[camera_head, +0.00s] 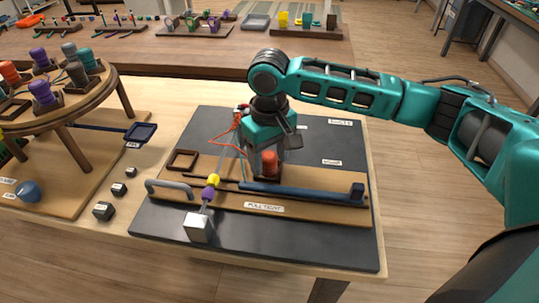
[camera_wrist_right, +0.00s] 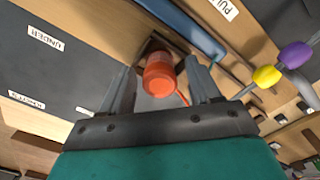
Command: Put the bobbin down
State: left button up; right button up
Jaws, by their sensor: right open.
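The orange-red bobbin (camera_head: 270,160) stands in a dark square holder (camera_head: 262,178) on the wooden board, just behind the blue bar. In the right wrist view the bobbin (camera_wrist_right: 159,76) sits between two grey fingers, with gaps at its sides, and the holder's edge (camera_wrist_right: 154,42) shows beyond it. My right gripper (camera_head: 268,158) is open around the bobbin, pointing down. An orange cord (camera_head: 230,140) hangs in loose loops left of the gripper, and a short piece (camera_wrist_right: 183,98) shows beside the bobbin. My left gripper is not in view.
An empty square frame (camera_head: 183,160) lies left of the holder. The blue bar (camera_head: 300,193), yellow bead (camera_head: 214,181), purple bead (camera_head: 207,194) and silver block (camera_head: 197,228) are in front. A round stand (camera_head: 100,98) with several bobbins is at left. The dark mat (camera_head: 330,130) is clear at right.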

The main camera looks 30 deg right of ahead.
aim_at(269, 155)
jog(key=shift+r, duration=0.2)
notch_tip(269, 155, up, 5)
jog(key=shift+r+p, duration=0.2)
jog(key=shift+p, duration=0.35)
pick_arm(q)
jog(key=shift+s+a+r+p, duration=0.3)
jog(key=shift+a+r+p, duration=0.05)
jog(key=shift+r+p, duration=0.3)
pick_arm(e)
notch_tip(269, 155, up, 7)
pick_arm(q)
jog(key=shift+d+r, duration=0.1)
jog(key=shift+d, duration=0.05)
pick_arm(e)
jog(key=shift+f, duration=0.1)
